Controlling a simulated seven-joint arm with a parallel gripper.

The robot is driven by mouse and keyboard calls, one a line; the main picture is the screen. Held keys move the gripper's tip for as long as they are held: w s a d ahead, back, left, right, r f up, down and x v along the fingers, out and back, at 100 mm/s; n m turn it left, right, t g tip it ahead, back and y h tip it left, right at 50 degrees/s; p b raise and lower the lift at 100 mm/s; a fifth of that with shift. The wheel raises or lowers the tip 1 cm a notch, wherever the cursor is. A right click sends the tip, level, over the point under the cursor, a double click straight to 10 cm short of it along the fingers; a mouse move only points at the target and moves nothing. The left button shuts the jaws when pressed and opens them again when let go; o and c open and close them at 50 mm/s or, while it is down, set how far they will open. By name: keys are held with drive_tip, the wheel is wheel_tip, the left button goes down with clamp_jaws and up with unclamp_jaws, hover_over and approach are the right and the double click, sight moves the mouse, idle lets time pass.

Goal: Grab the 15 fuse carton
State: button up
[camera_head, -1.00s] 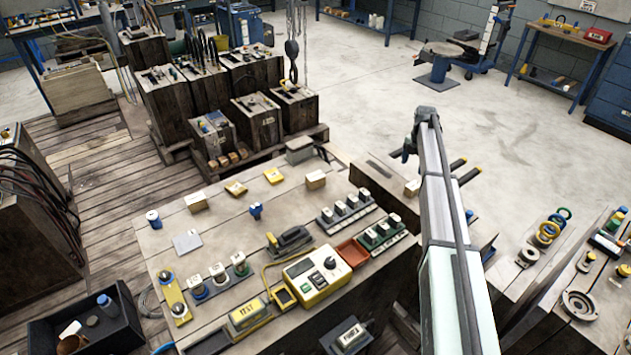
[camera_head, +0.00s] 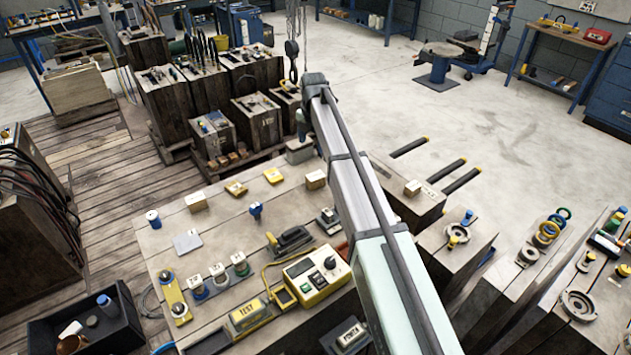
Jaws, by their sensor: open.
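Two small tan cartons stand on the wooden bench top: one carton (camera_head: 196,202) at the back left, another carton (camera_head: 316,180) near the back right edge. Their labels are too small to read, so I cannot tell which is the 15 fuse carton. My gripper (camera_head: 301,128) hangs from the end of my arm above the bench's back right edge, close in the picture to the right-hand carton. It is open, seen nearly edge-on, with nothing visible in it. My arm covers the right part of the bench.
Two yellow flat pieces (camera_head: 236,188) (camera_head: 273,175) and a blue-topped part (camera_head: 256,210) lie between the cartons. A yellow tester (camera_head: 316,280) and several fuse holders stand nearer. A hook (camera_head: 292,52) hangs behind my gripper. Wooden crates (camera_head: 257,122) stand behind the bench.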

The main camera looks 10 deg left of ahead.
sight(315, 176)
drive_tip(key=s+f+m, duration=0.1)
drive_tip(key=f, duration=0.2)
drive_tip(key=s+d+f+m, duration=0.1)
drive_tip(key=f+m, duration=0.1)
drive_tip(key=f, duration=0.1)
drive_tip(key=s+f+m+g, duration=0.1)
drive_tip(key=f, duration=0.1)
drive_tip(key=shift+d+f+m, duration=0.3)
drive_tip(key=shift+f, duration=0.1)
drive_tip(key=shift+w+f, duration=0.15)
drive_tip(key=shift+f, duration=1.2)
drive_tip(key=shift+w+f, duration=0.15)
drive_tip(key=shift+f, duration=1.2)
drive_tip(key=c, duration=1.1)
